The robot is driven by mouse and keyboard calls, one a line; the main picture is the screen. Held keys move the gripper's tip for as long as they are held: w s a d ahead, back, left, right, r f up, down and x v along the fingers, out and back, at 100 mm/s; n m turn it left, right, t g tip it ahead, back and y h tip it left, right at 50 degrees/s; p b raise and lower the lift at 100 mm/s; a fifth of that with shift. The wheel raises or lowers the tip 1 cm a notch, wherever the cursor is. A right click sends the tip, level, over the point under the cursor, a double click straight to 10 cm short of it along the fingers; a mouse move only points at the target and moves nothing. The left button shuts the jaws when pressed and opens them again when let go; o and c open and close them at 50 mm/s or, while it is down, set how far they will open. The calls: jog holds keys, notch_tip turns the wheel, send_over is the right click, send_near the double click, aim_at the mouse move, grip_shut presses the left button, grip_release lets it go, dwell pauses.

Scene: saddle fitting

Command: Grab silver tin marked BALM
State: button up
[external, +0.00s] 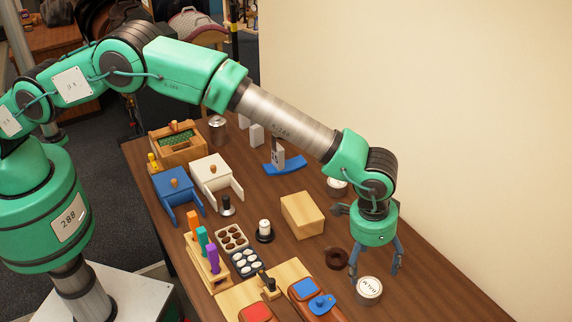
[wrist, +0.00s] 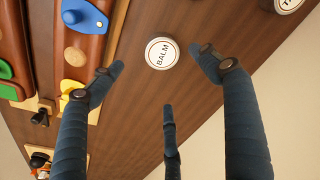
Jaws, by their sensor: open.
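The silver tin marked BALM (external: 368,289) stands on the wooden table near its front right, with its white labelled lid facing up. In the wrist view the BALM tin (wrist: 162,53) lies beyond the fingertips, roughly between the two outer fingers. My gripper (external: 378,272) points down, close above and around the tin's far side in the external view. Its dark fingers are spread and hold nothing. In the wrist view my gripper (wrist: 160,75) shows three fingers, all apart from the tin.
A dark brown ring (external: 336,258) lies left of the tin. A wooden block (external: 302,214) stands behind it. Brown holders with a blue piece (external: 321,304) are at the left. Another white-lidded tin (external: 337,187) stands farther back. Bare table lies right of the tin.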

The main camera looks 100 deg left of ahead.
aim_at(366, 281)
jog(key=f, duration=0.6)
jog(key=shift+w+a+f, duration=0.2)
jog(key=shift+w+f, duration=0.1)
jog(key=shift+w, duration=0.1)
jog(key=shift+f, duration=0.1)
jog(key=shift+a+f, duration=0.15)
jog(key=shift+f, duration=0.5)
jog(key=shift+a+f, duration=0.15)
jog(key=shift+f, duration=0.5)
jog(key=shift+w+f, duration=0.2)
jog(key=shift+f, duration=1)
jog(key=shift+c, duration=0.3)
jog(key=c, duration=1.4)
jog(key=shift+o, duration=0.2)
jog(key=shift+r, duration=0.1)
